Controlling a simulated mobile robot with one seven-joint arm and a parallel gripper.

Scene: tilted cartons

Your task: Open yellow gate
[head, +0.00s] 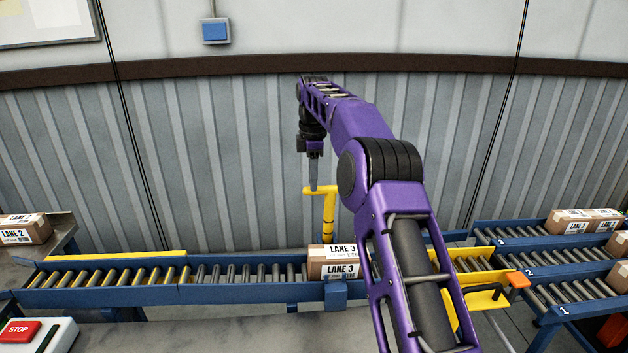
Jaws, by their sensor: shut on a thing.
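The yellow gate (329,220) shows as an upright yellow post behind the conveyor, with a short horizontal bar at its top reaching left. My gripper (314,187) points down and is shut on the left part of this top bar. My purple arm crosses in front and hides what lies just right of the post. The lower end of the post is hidden behind a carton (340,264) marked LANE 3, which sits on the conveyor.
A blue roller conveyor (215,292) runs across the front, with a yellow rail (115,255) at left. Yellow parts with an orange block (517,279) stand at right, before numbered lanes holding cartons (585,221). A stop button box (35,333) is front left.

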